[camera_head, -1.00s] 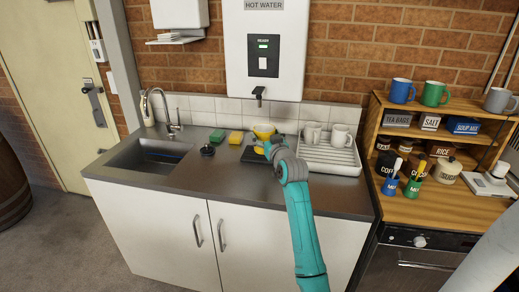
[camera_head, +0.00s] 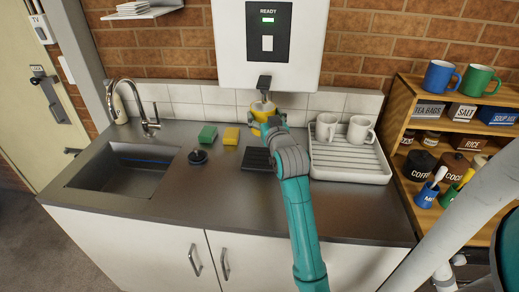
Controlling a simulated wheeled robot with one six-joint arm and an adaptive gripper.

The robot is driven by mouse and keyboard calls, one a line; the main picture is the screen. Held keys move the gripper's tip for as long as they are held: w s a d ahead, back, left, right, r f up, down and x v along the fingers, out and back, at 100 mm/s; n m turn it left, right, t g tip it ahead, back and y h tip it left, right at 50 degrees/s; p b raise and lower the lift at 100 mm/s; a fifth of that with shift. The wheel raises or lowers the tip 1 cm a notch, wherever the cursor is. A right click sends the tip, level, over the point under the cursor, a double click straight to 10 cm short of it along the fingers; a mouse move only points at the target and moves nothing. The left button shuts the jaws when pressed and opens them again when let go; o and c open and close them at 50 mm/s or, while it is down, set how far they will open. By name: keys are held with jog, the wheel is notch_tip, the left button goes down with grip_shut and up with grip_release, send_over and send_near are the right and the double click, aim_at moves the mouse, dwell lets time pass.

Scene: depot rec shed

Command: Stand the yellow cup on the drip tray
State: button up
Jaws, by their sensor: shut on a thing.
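The yellow cup (camera_head: 261,110) is off the counter, just below the black spout of the hot water unit in the picture. My gripper (camera_head: 271,122) is shut on it, and the wrist hides part of the cup and the fingertips. The dark drip tray (camera_head: 255,159) lies on the steel counter below the cup in the picture, its right part hidden by my arm. The gap between cup and tray cannot be judged exactly.
The hot water unit (camera_head: 306,55) hangs on the wall with its spout (camera_head: 264,84) low. A white drainer (camera_head: 348,171) with two mugs stands right. The front counter is mostly clear.

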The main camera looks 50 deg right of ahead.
jog(key=shift+d+r, duration=0.25)
jog(key=shift+d, duration=0.05)
jog(key=shift+d+f, duration=0.15)
jog(key=shift+f, duration=4.75)
jog(key=shift+f, duration=0.6)
